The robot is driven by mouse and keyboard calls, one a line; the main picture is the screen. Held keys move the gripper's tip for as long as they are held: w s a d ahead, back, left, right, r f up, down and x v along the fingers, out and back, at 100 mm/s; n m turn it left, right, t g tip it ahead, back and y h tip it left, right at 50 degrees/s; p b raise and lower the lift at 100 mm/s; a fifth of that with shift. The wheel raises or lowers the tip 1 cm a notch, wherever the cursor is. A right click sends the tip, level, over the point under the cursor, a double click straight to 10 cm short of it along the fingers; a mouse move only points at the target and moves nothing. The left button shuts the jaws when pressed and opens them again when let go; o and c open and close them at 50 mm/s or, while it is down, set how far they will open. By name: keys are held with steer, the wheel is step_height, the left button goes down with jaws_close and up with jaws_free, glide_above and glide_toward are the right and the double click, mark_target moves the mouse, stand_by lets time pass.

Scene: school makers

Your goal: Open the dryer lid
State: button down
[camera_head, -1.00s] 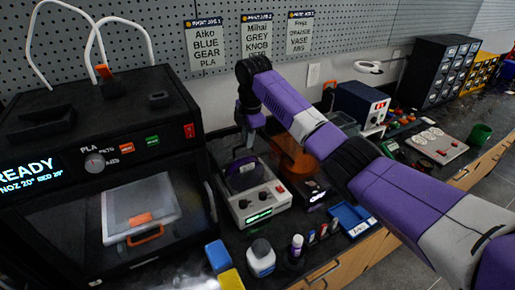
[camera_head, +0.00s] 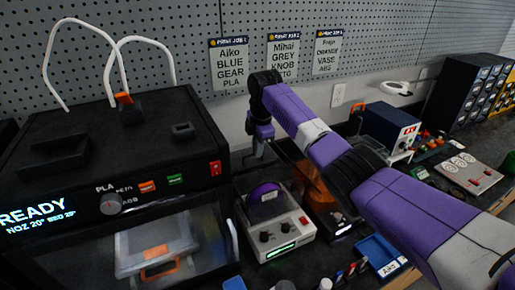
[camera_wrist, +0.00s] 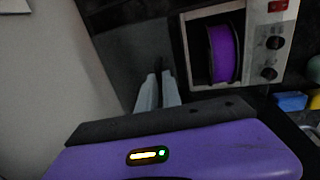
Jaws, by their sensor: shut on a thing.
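The dryer (camera_head: 290,245) is a light grey box with knobs and a lit green display, right of the printer; a purple spool (camera_head: 266,200) shows inside its top. In the wrist view, the spool (camera_wrist: 225,52) shows plainly in the open bay of the dryer (camera_wrist: 283,15). My gripper (camera_head: 256,155) is at the dryer's back edge, by the wall. In the wrist view, my gripper's fingers (camera_wrist: 158,78) are close together at a dark panel (camera_wrist: 130,55) beside the bay, which looks like the raised lid. The exact grip point is too dark to see.
A black printer (camera_head: 110,150) stands close on the left. An orange spool (camera_head: 313,185) lies right of the dryer, under my arm. A blue tray (camera_head: 375,255) and small bottles are in front. A power supply box (camera_head: 388,125) stands farther right. The pegboard wall is close behind.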

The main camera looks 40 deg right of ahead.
steer(key=c, duration=1.5)
jaws_free()
steer(key=shift+r, duration=0.1)
steer(key=r, duration=0.2)
steer(key=s+r, duration=0.1)
steer(key=r, duration=0.2)
steer(key=r+b, duration=0.1)
steer(key=r, duration=0.1)
steer(key=shift+s+a+r, duration=0.2)
steer(key=shift+r, duration=0.1)
